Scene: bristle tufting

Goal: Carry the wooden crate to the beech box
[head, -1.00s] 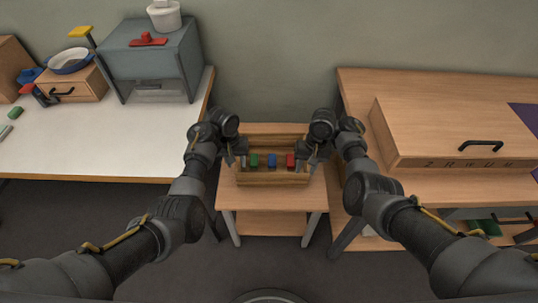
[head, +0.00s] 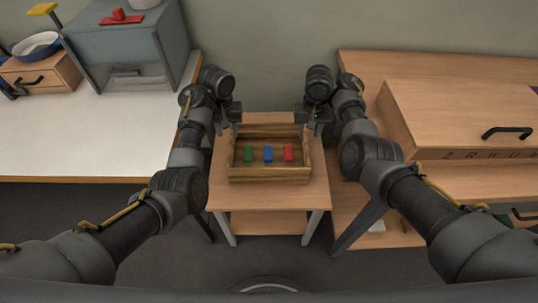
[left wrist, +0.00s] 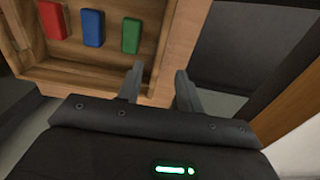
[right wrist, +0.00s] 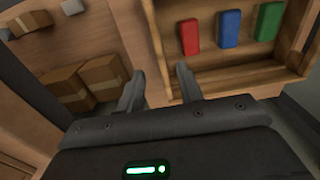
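The wooden crate (head: 271,177) stands upright on a small wooden table, with green, blue and red blocks inside. It shows in the left wrist view (left wrist: 90,78) and right wrist view (right wrist: 235,82). My left gripper (head: 236,128) is at its back left corner, fingers apart (left wrist: 158,80). My right gripper (head: 312,128) is at its back right corner, fingers apart (right wrist: 158,82). I cannot tell whether the rim lies between the fingers or below them. A large beech-coloured box (head: 440,110) with a black handle and letters is on the right bench; a smaller handled wooden box (head: 58,75) is at left.
The small table (head: 270,198) is close between the white-topped left table (head: 90,145) and the right wooden bench (head: 365,68). A grey cabinet (head: 125,50) stands on the left table. Cardboard boxes (right wrist: 105,75) show in the right wrist view. The white tabletop's front is clear.

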